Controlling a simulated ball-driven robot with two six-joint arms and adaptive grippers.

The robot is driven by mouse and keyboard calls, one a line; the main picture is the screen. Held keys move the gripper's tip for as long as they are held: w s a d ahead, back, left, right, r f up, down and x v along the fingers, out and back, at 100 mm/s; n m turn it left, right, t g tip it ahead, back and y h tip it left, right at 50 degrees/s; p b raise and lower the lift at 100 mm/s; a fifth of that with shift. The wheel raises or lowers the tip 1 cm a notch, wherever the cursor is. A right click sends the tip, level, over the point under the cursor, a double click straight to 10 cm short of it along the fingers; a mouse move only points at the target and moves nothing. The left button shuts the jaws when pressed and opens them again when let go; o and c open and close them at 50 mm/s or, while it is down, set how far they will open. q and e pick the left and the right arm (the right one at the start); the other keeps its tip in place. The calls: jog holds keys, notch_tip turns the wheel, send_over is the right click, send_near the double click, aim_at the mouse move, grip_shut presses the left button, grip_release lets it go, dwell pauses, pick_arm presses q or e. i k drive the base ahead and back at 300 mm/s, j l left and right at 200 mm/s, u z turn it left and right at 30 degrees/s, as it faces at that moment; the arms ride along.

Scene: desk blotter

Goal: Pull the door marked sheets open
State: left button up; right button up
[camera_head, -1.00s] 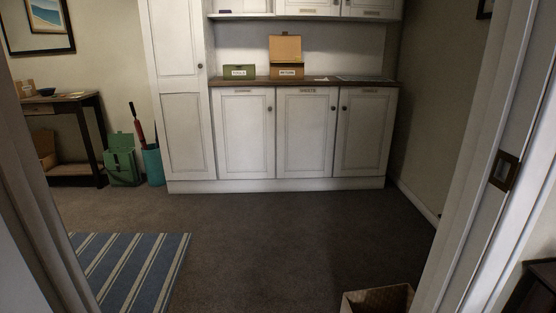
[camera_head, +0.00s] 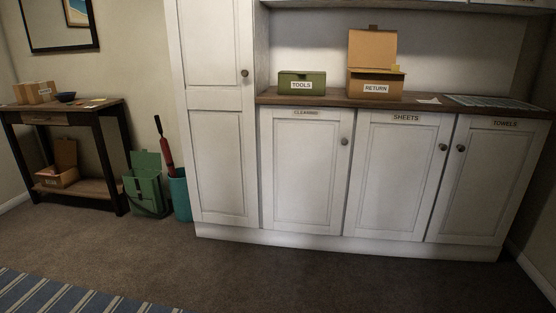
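The door marked SHEETS (camera_head: 395,180) is the middle of three white lower cabinet doors, and it is shut. Its label (camera_head: 405,118) sits at the top, and its round dark knob (camera_head: 443,147) is near the upper right edge. Neither of my grippers is in view.
A green TOOLS box (camera_head: 302,83) and an open brown RETURN box (camera_head: 376,80) stand on the wooden counter (camera_head: 330,100). A tall cabinet (camera_head: 215,120) adjoins on the left. A green container (camera_head: 146,190), teal bin (camera_head: 180,195) and side table (camera_head: 70,110) stand further left. The carpet (camera_head: 300,275) before the doors is clear.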

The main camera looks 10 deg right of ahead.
aim_at(398, 155)
jog(key=i+z, duration=0.2)
jog(key=i, duration=0.35)
jog(key=i+j+z, duration=0.15)
jog(key=i, duration=0.45)
jog(key=i+l+z, duration=0.25)
jog(key=i, duration=0.15)
jog(key=i+j+z, duration=0.1)
jog(key=i+z, duration=0.2)
jog(key=i, duration=0.1)
